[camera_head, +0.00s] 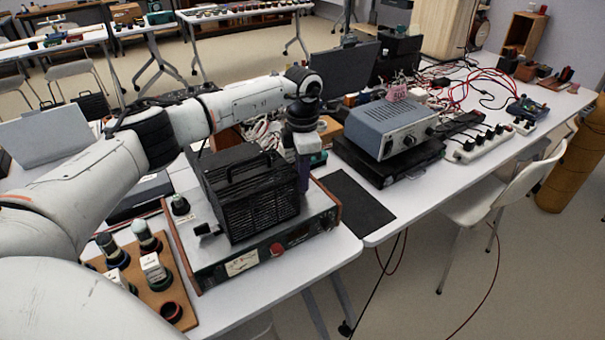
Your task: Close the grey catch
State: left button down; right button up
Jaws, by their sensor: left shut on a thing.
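A black ribbed box (255,203) with a handle on top stands on a wide flat instrument (243,263) with reddish-brown side edges. My left arm reaches in from the left over the box. My left gripper (304,180) points down at the box's right side, close against it. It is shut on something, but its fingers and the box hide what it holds. I cannot make out the grey catch clearly. A small black block (205,230) sticks out at the box's front left. My right gripper is not in view.
A wooden board (187,317) with several plugs and sockets lies at the front left. A dark mat (355,199) lies right of the instrument. A blue-grey power unit (390,129), cables and a power strip (480,143) fill the right table. A white chair (500,195) stands beside it.

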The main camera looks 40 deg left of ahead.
pick_arm(q)
jog(key=shift+r+n+p, duration=0.1)
jog(key=shift+n+p, duration=0.35)
jog(key=shift+n, duration=1.45)
jog(key=c, duration=1.9)
grip_release()
jog(key=shift+o, duration=0.2)
notch_tip(320, 180, up, 10)
jog(key=b, duration=0.1)
jog(key=shift+r, duration=0.15)
